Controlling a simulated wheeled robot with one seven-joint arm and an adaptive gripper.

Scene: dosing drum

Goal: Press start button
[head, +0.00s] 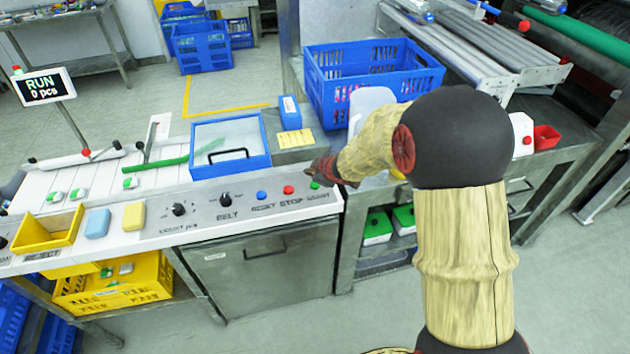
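The control panel (255,208) runs along the front of the machine. It carries a blue reset button (261,195), a red stop button (288,190) and a green button (314,185) at its right end, which is the start button by its place and colour. My gripper (312,170) is just above the green button, with its tip very close to it. I cannot tell whether it touches. The fingers are small and dark here, so their opening cannot be made out. A display (42,87) at the left reads RUN, 0 pcs.
A blue-framed clear lid (230,172) and a yellow note (296,138) lie behind the panel. A blue crate (372,85) stands on the bench behind my arm. A yellow reject tray (47,243) is at the left. Black knobs (225,199) sit left of the buttons.

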